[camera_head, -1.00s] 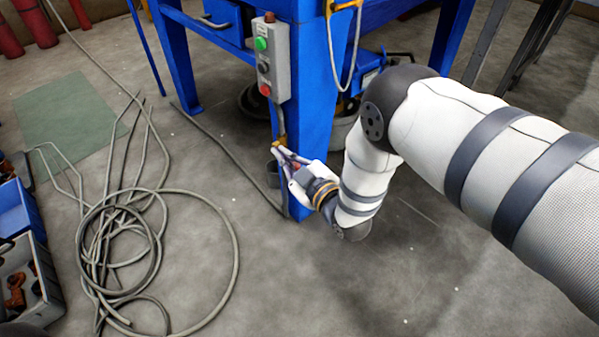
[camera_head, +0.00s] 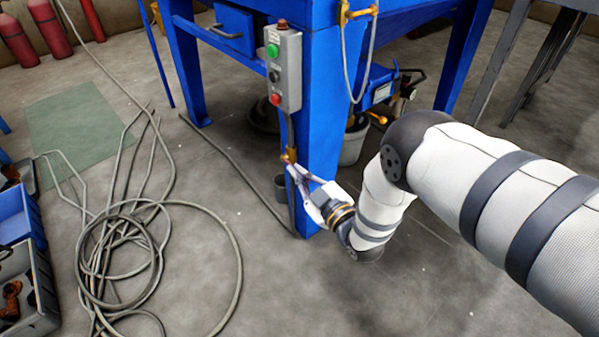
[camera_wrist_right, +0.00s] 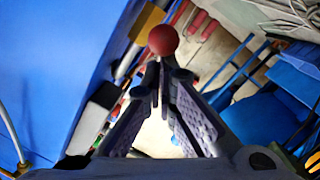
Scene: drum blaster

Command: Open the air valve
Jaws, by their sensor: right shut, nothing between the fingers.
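The air valve (camera_head: 289,156) is a small brass-coloured fitting on a pipe beside the blue leg, below the control box. In the right wrist view its brass-coloured part (camera_wrist_right: 147,22) shows near the top, with a round red knob (camera_wrist_right: 163,40) beside it. My right gripper (camera_head: 290,166) is at the valve, just below it in the head view. Its fingers (camera_wrist_right: 163,72) are shut and empty in the wrist view, with the red knob just beyond the tips. I cannot tell whether they touch it. My left gripper is not in view.
The grey control box (camera_head: 284,68) with green and red buttons hangs above the valve on the blue machine leg (camera_head: 318,110). A coiled hose (camera_head: 120,260) lies on the floor at left, near a blue bin (camera_head: 20,215).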

